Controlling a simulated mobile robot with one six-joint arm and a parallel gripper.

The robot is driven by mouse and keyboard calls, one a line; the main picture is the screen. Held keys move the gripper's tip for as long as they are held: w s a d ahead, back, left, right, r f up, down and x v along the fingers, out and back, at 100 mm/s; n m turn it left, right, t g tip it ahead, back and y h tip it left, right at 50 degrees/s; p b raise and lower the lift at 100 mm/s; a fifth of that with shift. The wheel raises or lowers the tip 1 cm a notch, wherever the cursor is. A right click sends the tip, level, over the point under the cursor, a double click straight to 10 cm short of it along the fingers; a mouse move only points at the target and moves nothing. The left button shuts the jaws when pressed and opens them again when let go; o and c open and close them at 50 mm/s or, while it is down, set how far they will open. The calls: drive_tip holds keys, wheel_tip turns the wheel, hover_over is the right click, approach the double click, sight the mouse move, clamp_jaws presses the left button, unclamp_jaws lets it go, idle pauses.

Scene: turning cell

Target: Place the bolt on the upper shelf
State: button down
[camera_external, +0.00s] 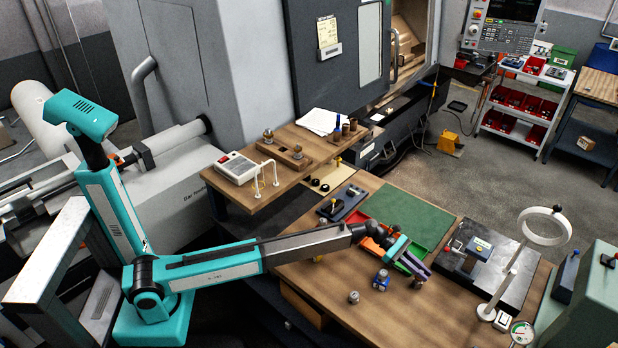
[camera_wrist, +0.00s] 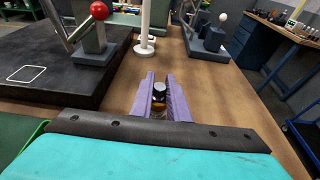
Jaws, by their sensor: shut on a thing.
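My gripper (camera_external: 421,274) is low over the right part of the wooden workbench (camera_external: 335,282), its purple fingers closed on a small part. I take this part to be the bolt (camera_wrist: 159,92); in the wrist view it shows a dark, shiny top and a brassy lower part between the fingers (camera_wrist: 160,97). In the external view it shows as a small metallic piece (camera_external: 419,283) at the fingertips. Whether it touches the bench is unclear. The raised wooden shelf (camera_external: 262,196) stands at the back left, beside the machine.
The raised shelf bears a white meter box (camera_external: 238,167), white hooks, a wooden block and paper. A blue part (camera_external: 381,280) and a grey cylinder (camera_external: 353,297) stand near my gripper. A black plate (camera_external: 500,283) and a ring-light stand (camera_external: 510,275) are to the right.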

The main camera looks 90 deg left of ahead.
drive_tip(key=shift+f, duration=0.15)
idle(0.5)
drive_tip(key=shift+r, duration=0.75)
drive_tip(key=shift+r+b, duration=1.15)
drive_tip(key=shift+r, duration=3.2)
